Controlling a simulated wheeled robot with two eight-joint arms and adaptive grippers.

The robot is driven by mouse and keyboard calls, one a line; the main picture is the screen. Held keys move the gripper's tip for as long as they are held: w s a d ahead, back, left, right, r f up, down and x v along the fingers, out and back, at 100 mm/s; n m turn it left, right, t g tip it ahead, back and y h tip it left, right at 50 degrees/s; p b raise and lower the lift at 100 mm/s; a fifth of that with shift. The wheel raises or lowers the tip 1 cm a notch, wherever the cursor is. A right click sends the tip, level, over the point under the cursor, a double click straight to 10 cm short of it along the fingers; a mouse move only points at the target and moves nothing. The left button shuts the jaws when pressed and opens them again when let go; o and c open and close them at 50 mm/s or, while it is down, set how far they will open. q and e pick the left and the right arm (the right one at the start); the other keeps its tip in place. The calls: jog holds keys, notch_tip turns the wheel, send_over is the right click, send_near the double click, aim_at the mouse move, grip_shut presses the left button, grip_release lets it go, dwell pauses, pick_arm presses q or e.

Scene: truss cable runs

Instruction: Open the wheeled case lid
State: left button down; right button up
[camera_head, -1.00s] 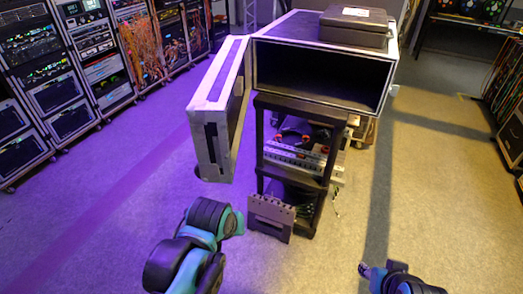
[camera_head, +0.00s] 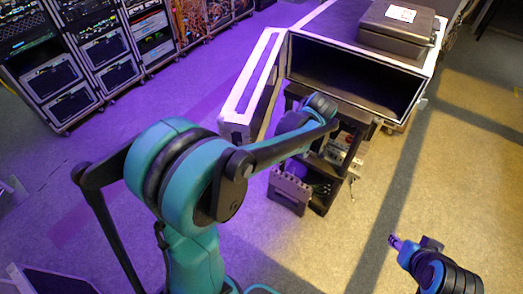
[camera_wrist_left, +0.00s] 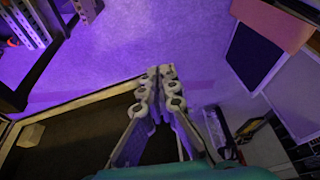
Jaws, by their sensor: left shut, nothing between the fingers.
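The wheeled case (camera_head: 432,62) is a dark box with pale metal edging; its front is open and its black inside shows. Its lid (camera_head: 238,118), a pale-framed panel, stands swung out at the left side of the opening. My left arm reaches up in front of the lid and the case's lower part, and its gripper is hidden or unclear there in the head view. In the left wrist view my left gripper (camera_wrist_left: 161,74) is shut and empty, beside a dark panel with a pale edge (camera_wrist_left: 85,102). My right gripper (camera_head: 396,241) is low at the right, apart from the case.
A dark flat box (camera_head: 398,25) lies on top of the case. A black rack (camera_head: 318,198) with equipment stands below the opening. Equipment racks (camera_head: 95,62) line the upper left. Floor is clear to the left and right of the case.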

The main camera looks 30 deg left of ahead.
pick_arm(q)
jog(key=s+a+f+n, duration=0.1)
jog(key=a+f, duration=0.6)
jog(key=f, duration=0.1)
jog(key=shift+s+a+f+n+g+p, duration=0.2)
jog(key=shift+a+f+n+g+p, duration=0.1)
jog(key=shift+a+n+p, duration=0.1)
pick_arm(e)
notch_tip(320, 180, up, 2)
jog(key=shift+s, duration=0.15)
